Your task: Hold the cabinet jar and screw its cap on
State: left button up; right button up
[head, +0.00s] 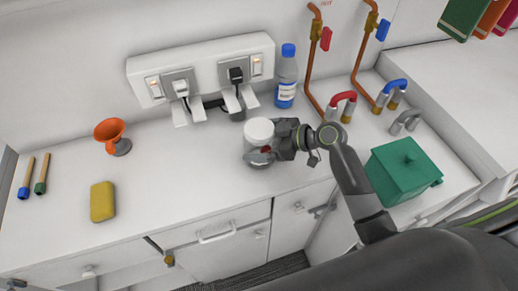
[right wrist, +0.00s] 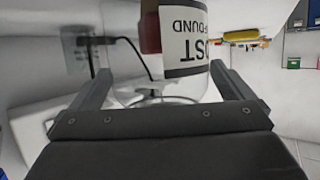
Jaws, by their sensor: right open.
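The clear jar (head: 262,158) stands on the white counter below the sockets, with something red inside. A round white cap (head: 258,130) shows at its top; I cannot tell whether it is seated or threaded. My right gripper (head: 272,144) reaches in from the right at the jar's side. In the right wrist view the right gripper (right wrist: 163,82) is open, its fingers on either side of the jar. The jar's labelled side (right wrist: 186,40) shows upside-down lettering there. I see no clear contact. My left gripper is in neither view.
A blue-capped bottle (head: 287,76) stands behind the jar. A green box (head: 403,168) and pipes (head: 342,103) lie to the right. A yellow sponge (head: 102,201), an orange funnel (head: 111,134) and two brushes (head: 34,175) are left. The counter between sponge and jar is free.

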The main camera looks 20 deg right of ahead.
dwell(0.3)
jog(key=c, duration=1)
notch_tip(320, 180, up, 10)
jog(key=shift+r+b, duration=0.1)
jog(key=shift+b, duration=1.05)
jog(key=o, duration=0.4)
jog(key=shift+c, duration=0.2)
jog(key=c, duration=0.7)
jog(key=shift+c, duration=0.2)
